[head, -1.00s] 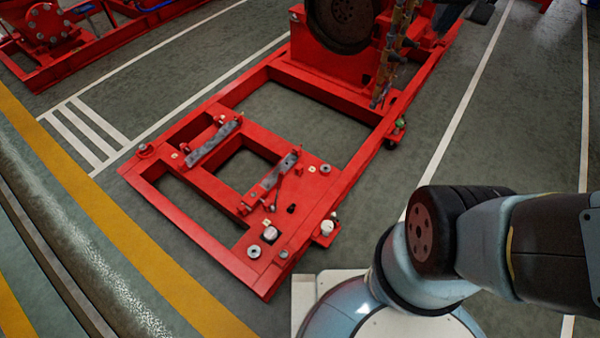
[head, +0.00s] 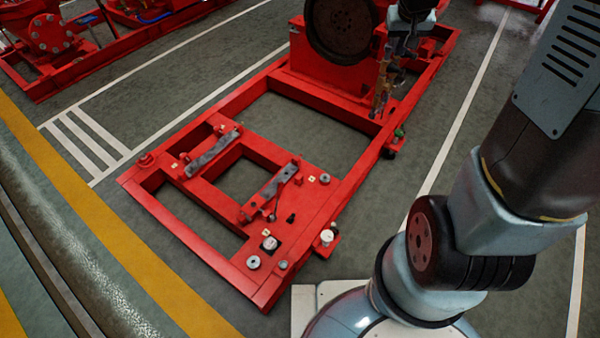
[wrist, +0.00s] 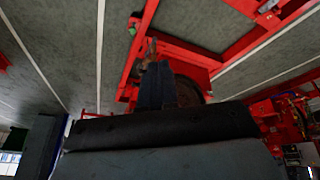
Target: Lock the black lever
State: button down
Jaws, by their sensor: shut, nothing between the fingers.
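I cannot pick out the black lever for certain. A small black part (head: 291,217) stands on the near end of the red skid frame (head: 190,230), beside a thin dark bar (head: 272,213), in the head view. Brass-coloured pipework (head: 380,98) hangs beside the flywheel at the far end. My gripper shows in the wrist view (wrist: 157,82) with its fingers together and nothing between them. In the head view the end of my arm is at the top, above the pipework; its fingertips are hard to make out there. It is well away from the small black part.
The dark flywheel (head: 341,28) and red engine housing (head: 310,75) stand at the skid's far end. Two grey bars (head: 212,153) (head: 276,181) cross the skid. A small green-topped fitting (head: 398,133) is on its right edge.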

jog(key=w+a+f+y, duration=0.1)
jog(key=w+f, duration=0.2)
jog(key=f, duration=0.8)
jog(key=w+a+f+g+y, duration=0.15)
jog(key=w+f, duration=0.25)
jog(key=f, duration=0.7)
jog(key=w+a+f, duration=0.2)
jog(key=w+f, duration=0.1)
jog(key=f, duration=0.9)
jog(key=s+a+f+m+y, duration=0.1)
jog(key=s+a+f, duration=0.2)
jog(key=f, duration=0.8)
jog(key=s+a+f+y, duration=0.2)
jog(key=s+a+f, duration=0.2)
jog(key=s+f, duration=0.3)
jog(key=s+a+f+m+g+y, duration=0.1)
jog(key=s+a+f, duration=0.3)
jog(key=f, duration=1.1)
jog(key=shift+s+a+m+y, duration=0.15)
jog(key=shift+s+m+y, duration=0.25)
jog(key=shift+s, duration=0.6)
jog(key=shift+f, duration=0.1)
jog(key=a+r+x, duration=0.1)
jog(key=x, duration=1.2)
jog(key=shift+a, duration=0.4)
